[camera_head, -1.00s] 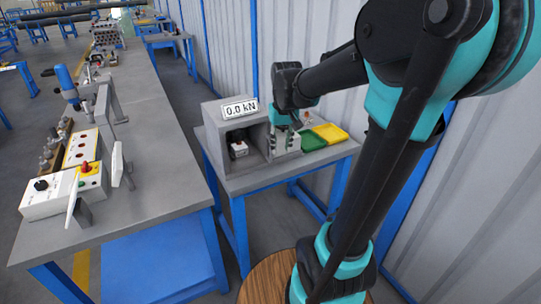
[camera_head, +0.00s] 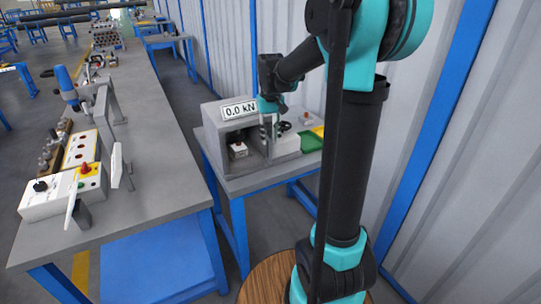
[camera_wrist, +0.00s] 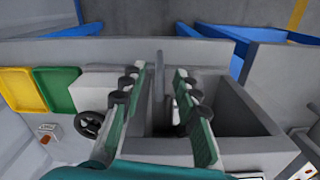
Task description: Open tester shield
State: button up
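The tester is a grey box (camera_head: 222,124) with a sign reading 0.0 kN (camera_head: 239,110), on a small table. Its front is at least partly open, and a small white block (camera_head: 238,150) shows inside. My gripper (camera_head: 268,128) is at the right front side of the tester, pointing down. In the wrist view my gripper (camera_wrist: 158,76) is open. Its two green-padded fingers stand on either side of a thin upright grey plate (camera_wrist: 159,62), with gaps on both sides. I cannot tell for certain that this plate is the shield. The tester's hollow (camera_wrist: 235,112) lies to the right.
A green tray (camera_wrist: 58,90) and a yellow tray (camera_wrist: 20,90) lie beside a white unit with a black handwheel (camera_wrist: 89,124). A long grey bench (camera_head: 150,175) with controls stands at left. A corrugated wall (camera_head: 440,190) runs close on the right.

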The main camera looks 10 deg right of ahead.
aim_at(271, 155)
notch_tip(271, 155, down, 8)
jog(key=shift+f, duration=0.15)
jog(key=shift+c, duration=0.5)
grip_shut()
